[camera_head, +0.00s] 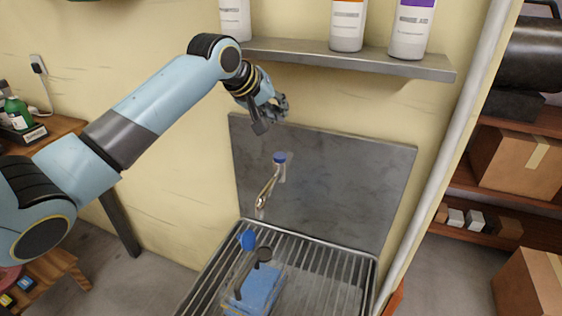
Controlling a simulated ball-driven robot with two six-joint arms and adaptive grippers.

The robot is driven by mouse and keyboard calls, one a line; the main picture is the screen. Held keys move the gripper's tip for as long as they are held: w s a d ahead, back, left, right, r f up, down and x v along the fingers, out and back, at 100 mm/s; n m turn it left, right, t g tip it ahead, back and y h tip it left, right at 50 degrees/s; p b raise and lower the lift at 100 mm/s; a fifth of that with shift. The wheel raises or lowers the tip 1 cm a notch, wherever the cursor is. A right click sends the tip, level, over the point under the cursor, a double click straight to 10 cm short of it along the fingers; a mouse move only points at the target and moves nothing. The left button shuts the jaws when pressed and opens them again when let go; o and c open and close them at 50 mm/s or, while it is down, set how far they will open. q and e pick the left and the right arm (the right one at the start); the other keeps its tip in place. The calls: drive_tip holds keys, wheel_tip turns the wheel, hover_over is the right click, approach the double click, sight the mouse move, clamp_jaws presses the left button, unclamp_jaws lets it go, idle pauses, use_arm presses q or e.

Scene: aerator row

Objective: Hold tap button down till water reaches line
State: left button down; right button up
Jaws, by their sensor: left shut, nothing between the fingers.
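The tap (268,186) sticks out from a grey metal splash panel (345,175), with a blue button (280,157) on top and a curved brass-coloured spout. My left gripper (272,115) is shut and empty, in the air above the button in the picture and apart from it. Below the spout, a blue container (258,288) stands on a slatted metal drain rack (325,272). A blue knob (248,240) and a dark round-ended piece rise by the container. I cannot make out any fill line, water level or running water. My right gripper is out of view.
A shelf (350,58) with several white bottles hangs just above my gripper. A pale pipe (445,150) runs down right of the panel. Cardboard boxes (515,158) fill shelves at right. A wooden table (60,130) with a green bottle stands at left.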

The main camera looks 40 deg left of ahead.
use_arm(q)
drive_tip(key=b, duration=0.5)
hover_over(278, 154)
wheel_tip(278, 154, down, 5)
drive_tip(key=shift+a+r, duration=0.15)
wheel_tip(278, 154, down, 2)
idle(0.9)
drive_tip(key=shift+f, duration=0.2)
drive_tip(key=shift+f, duration=0.25)
drive_tip(key=shift+f, duration=0.25)
